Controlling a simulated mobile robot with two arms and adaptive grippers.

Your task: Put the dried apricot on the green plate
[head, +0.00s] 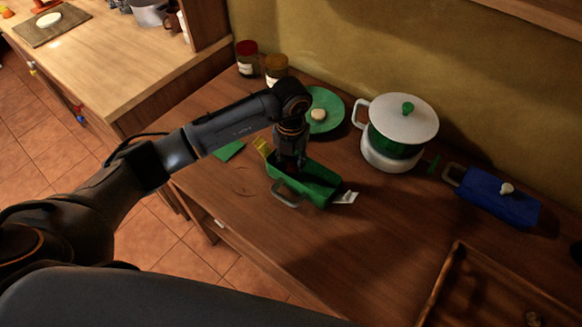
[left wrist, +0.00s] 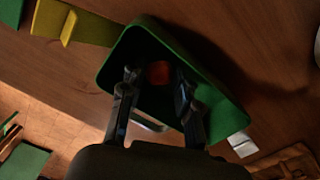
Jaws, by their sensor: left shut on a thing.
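The dried apricot (left wrist: 158,71) is a small orange-red piece between my left fingertips in the left wrist view. My left gripper (left wrist: 157,84) is shut on it, inside a green open dish (left wrist: 118,62). In the head view my left gripper (head: 291,163) reaches down into this dish (head: 318,188), and the apricot is hidden there. The green plate (head: 333,121) lies behind the dish, near the wall, with a round beige item (head: 318,114) on it. My right gripper is not in view.
A white-lidded green pot (head: 402,117) stands right of the plate. Two jars (head: 247,58) (head: 276,68) stand by the wall. A brown wooden tray (head: 447,285) is at the front right. Counter between dish and tray is clear.

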